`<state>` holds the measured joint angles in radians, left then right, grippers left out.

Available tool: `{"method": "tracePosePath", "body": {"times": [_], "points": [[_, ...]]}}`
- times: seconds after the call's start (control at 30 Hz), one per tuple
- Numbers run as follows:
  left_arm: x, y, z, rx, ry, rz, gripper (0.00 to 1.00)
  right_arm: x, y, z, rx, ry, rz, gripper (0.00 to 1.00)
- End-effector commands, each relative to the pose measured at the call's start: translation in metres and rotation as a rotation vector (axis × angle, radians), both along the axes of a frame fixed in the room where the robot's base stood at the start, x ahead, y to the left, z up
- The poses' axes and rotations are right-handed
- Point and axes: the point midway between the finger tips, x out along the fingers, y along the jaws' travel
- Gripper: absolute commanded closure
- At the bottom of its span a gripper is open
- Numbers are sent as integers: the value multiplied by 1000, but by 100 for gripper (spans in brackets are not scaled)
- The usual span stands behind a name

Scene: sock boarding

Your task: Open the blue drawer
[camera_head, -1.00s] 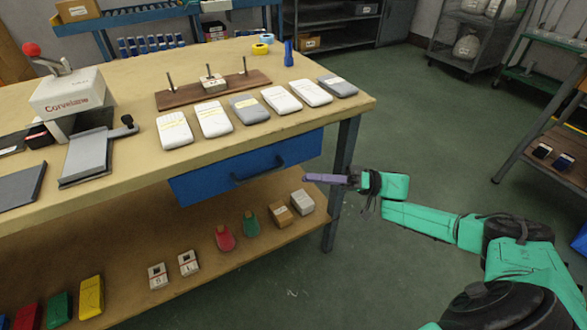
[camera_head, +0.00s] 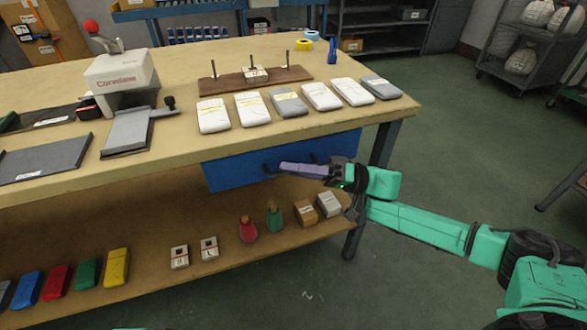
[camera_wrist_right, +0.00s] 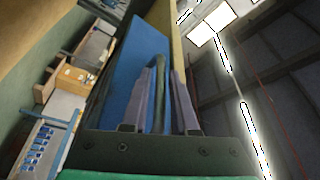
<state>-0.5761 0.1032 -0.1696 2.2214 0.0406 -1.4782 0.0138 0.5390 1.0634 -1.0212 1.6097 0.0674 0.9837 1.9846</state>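The blue drawer (camera_head: 228,172) sits under the front edge of the workbench top and looks shut. Its dark bar handle is mostly hidden in the head view behind my right gripper (camera_head: 283,168), which reaches in from the right across the drawer front. In the right wrist view, the drawer front (camera_wrist_right: 138,62) stands tall, and the handle (camera_wrist_right: 159,82) shows between the two purple fingers of my right gripper (camera_wrist_right: 163,78). The fingers are apart, with some gap beside the handle. I cannot tell whether either touches it. My left gripper is not in view.
The workbench top (camera_head: 330,121) holds several packaged socks, a wooden board with pins and a white press (camera_head: 122,75). A lower shelf (camera_head: 140,222) carries boxes and coloured items below the drawer. A table leg (camera_head: 382,148) stands right of the drawer. Open green floor lies to the right.

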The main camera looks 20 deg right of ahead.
Motion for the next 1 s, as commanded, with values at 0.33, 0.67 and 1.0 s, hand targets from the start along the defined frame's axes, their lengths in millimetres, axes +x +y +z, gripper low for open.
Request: {"method": "tracePosePath", "body": {"times": [0.33,0.67,1.0], "points": [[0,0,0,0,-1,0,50,0,-1,0,1,0,-1,100],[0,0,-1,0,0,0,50,0,-1,0,0,-1,-1,100],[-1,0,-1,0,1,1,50,0,-1,0,-1,-1,-2,100]]}}
